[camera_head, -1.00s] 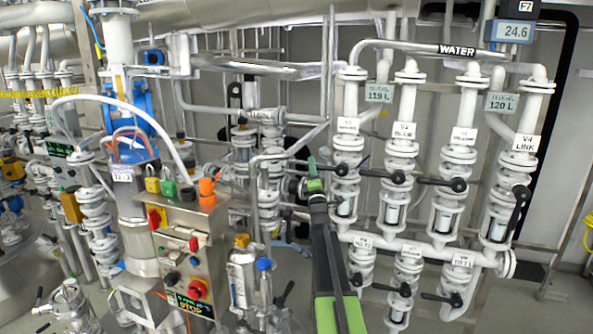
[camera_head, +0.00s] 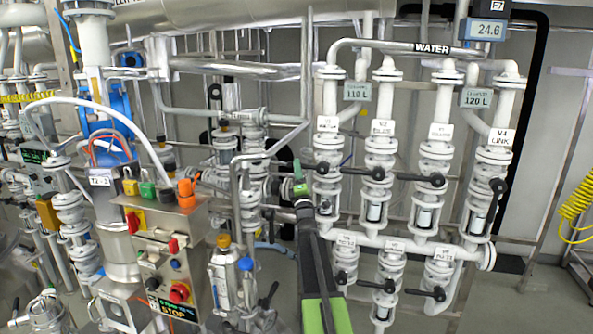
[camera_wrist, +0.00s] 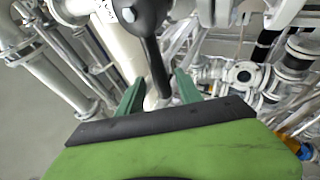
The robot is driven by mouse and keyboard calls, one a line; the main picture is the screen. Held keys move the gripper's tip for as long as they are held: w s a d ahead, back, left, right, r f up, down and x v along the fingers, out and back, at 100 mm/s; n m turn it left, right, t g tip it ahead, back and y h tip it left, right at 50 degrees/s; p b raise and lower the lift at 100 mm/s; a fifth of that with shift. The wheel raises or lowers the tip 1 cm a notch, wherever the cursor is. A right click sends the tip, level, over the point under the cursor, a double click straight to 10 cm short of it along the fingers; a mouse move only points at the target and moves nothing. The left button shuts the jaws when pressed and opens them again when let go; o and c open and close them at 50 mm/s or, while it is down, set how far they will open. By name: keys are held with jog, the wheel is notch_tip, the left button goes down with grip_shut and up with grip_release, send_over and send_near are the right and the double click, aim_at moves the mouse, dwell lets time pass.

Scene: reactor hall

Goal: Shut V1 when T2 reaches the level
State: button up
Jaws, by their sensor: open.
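V1 (camera_head: 328,143) is the leftmost of several white valves under the WATER pipe, with a white tag and a black lever hub. My gripper (camera_head: 300,186) is just left of V1's hub, fingers open. In the wrist view a black lever (camera_wrist: 157,68) reaches down between the two green fingers (camera_wrist: 158,92); touch cannot be told. Two level plates hang above: the left one (camera_head: 357,91) reads about 110 or 119 L, blurred, and the right one (camera_head: 475,98) reads 120 L. Their small print is unreadable, so which is T2's cannot be told.
V2 (camera_head: 379,147) and the third valve (camera_head: 435,150) have levers lying sideways. V4 LINK (camera_head: 497,158) has its lever hanging down. A display (camera_head: 488,31) reads 24.6. A control box (camera_head: 165,255) with a red button stands left. Pipes crowd the gripper's left side.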

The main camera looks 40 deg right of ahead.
jog(key=b+v, duration=0.6)
jog(key=v, duration=0.8)
jog(key=shift+s+a+f+b, duration=0.2)
jog(key=shift+s+a+b, duration=0.1)
jog(key=shift+b, duration=0.1)
